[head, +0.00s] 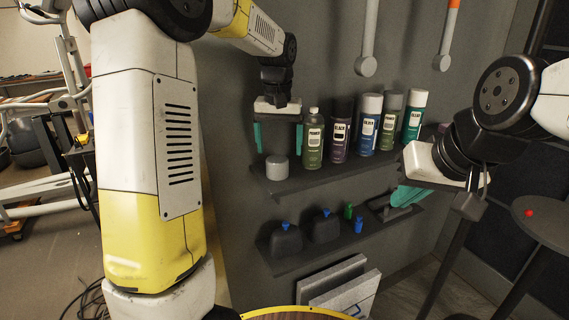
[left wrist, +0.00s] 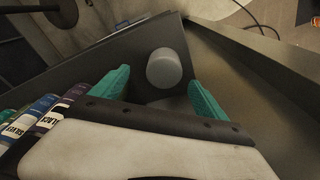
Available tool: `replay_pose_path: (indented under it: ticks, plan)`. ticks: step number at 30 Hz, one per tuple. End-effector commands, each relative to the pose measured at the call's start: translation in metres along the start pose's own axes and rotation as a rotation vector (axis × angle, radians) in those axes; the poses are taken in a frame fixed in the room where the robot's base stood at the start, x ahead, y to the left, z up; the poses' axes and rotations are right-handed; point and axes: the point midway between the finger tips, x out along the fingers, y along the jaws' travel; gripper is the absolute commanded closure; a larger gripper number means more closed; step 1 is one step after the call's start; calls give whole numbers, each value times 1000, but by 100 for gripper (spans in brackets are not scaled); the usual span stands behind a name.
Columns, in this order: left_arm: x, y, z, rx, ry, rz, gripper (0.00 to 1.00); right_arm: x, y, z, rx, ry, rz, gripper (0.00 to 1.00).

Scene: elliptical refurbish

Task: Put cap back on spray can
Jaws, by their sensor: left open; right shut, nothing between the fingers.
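The grey cap (head: 276,167) sits on the upper shelf, left of the cans. In the left wrist view the cap (left wrist: 164,68) lies between and beyond the fingertips, apart from them. My left gripper (head: 278,139) is open and empty, pointing down just above the cap; its teal fingers also show in the left wrist view (left wrist: 158,90). The uncapped spray can (head: 313,145), grey-green with a pale label and a small exposed top, stands upright right of the cap. My right gripper (head: 407,197) is shut and empty, in front of the right part of the shelves.
Several capped cans, including a black-labelled one (head: 339,140) and a blue one (head: 366,135), stand in a row on the upper shelf (head: 330,173). The lower shelf (head: 340,247) holds dark bottles (head: 286,240) and small items. A round dark table (head: 545,218) stands at right.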

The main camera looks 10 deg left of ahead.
Motion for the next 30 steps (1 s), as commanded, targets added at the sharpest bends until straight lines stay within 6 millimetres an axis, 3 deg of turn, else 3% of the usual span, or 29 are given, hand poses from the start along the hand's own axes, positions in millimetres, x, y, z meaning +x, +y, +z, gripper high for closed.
replay_pose_path:
  ticks: [7, 18, 29, 30]
  plan:
    - [4, -1, 0, 0, -1, 0, 15, 0, 0, 0, 0, 0, 0, 100]
    - [50, -8, -1, 1, -1, -1, 15, 0, 0, 0, 0, 0, 0, 100]
    - [52, -8, -1, 0, 0, 0, 15, 0, 0, 0, 0, 0, 0, 100]
    - [52, -8, -1, 0, 0, 0, 21, 0, 0, 0, 0, 0, 0, 100]
